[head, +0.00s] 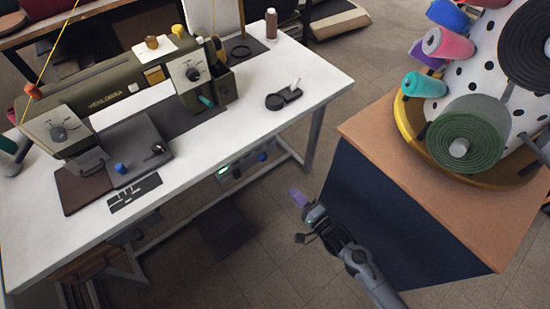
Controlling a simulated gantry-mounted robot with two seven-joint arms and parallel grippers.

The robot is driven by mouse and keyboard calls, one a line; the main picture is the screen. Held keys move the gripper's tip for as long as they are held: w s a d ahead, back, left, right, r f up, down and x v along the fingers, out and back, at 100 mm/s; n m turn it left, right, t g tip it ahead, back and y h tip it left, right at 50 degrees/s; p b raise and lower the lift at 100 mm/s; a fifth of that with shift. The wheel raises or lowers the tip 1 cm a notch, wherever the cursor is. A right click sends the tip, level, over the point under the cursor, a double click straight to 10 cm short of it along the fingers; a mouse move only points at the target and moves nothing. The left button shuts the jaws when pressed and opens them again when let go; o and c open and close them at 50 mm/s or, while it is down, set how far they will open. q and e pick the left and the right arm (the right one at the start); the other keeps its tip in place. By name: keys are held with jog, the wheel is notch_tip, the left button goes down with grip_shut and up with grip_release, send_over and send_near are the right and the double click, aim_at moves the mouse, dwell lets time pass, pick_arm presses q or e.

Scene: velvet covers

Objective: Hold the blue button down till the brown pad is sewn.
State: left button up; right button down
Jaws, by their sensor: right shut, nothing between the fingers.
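The brown pad (84,190) lies flat at the left end of the sewing machine's (110,95) dark bed, below the machine's head. A small blue knob-like piece (120,168) sits on the bed just right of the pad. Another blue round piece, perhaps the blue button (262,156), is on a box under the table's front edge, beside a green light. I cannot tell for sure which one is the button. My right gripper (298,197) is shut and empty, with purplish fingertips, over the floor between the table and the wooden-topped cabinet. It touches neither blue piece. My left gripper is out of view.
The white table (270,75) has a black tool (284,97) and a brown spool (271,24) on it. The table's leg (309,140) stands near my right gripper. The wooden-topped cabinet (390,145) with thread spools is on the right. Floor between them is open.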

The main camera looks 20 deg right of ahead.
jog(key=shift+w+d+r, duration=0.1)
jog(key=shift+w+r, duration=0.05)
jog(key=shift+r, duration=0.1)
jog(key=shift+w, duration=0.1)
jog(key=b, duration=0.6)
send_near(265, 159)
jog(key=x, duration=0.7)
jog(key=shift+p, duration=0.3)
